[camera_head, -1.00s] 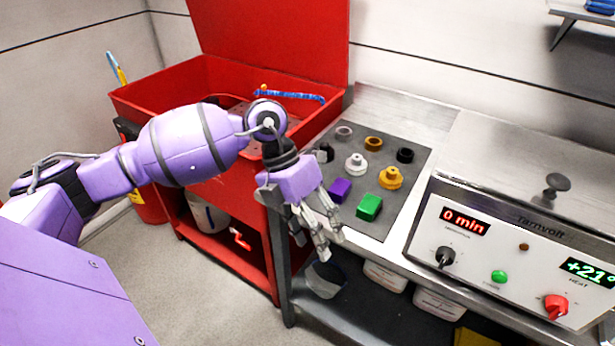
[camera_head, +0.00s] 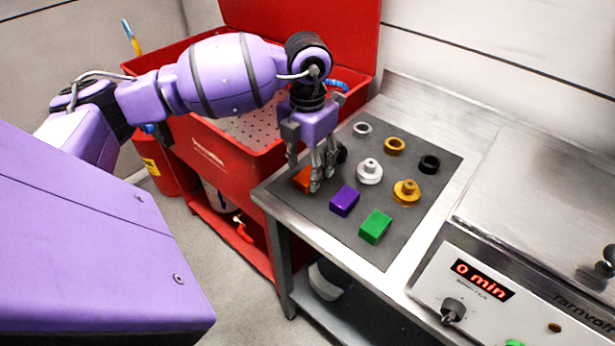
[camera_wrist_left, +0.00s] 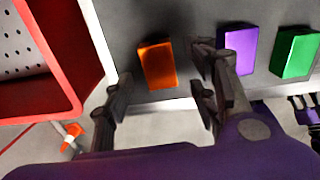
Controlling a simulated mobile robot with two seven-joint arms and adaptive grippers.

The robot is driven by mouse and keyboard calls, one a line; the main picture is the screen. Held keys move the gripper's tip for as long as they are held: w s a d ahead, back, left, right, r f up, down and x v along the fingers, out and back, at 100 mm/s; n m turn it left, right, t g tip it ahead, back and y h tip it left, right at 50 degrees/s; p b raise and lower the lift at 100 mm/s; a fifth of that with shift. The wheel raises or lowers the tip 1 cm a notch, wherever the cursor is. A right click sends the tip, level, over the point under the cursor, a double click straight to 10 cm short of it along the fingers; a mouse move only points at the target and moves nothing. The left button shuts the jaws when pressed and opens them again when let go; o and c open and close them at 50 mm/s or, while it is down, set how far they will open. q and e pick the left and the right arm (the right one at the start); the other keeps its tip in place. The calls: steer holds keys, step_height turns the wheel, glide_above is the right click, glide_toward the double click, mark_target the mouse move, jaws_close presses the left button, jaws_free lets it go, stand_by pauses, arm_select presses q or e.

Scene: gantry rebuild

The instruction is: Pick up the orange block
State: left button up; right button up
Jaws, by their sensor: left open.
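The orange block (camera_head: 302,180) lies at the left front corner of the dark mat (camera_head: 372,246), partly hidden behind the fingers of my left gripper in the head view. My left gripper (camera_head: 316,186) points down over that corner, open and empty. In the left wrist view the whole orange block (camera_wrist_left: 158,65) shows beyond and between the open fingers (camera_wrist_left: 160,95), apart from them.
A purple block (camera_head: 345,200) and a green block (camera_head: 376,226) lie right of the orange one. Several white, yellow and black round parts stand behind them. A red basin (camera_head: 215,150) stands left; a steel machine (camera_head: 500,290) stands right.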

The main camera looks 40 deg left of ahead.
mark_target(308, 175)
arm_select(q)
steer(key=shift+w+f, duration=0.15)
steer(key=shift+f, duration=1.4)
steer(key=shift+r, duration=0.1)
jaws_close()
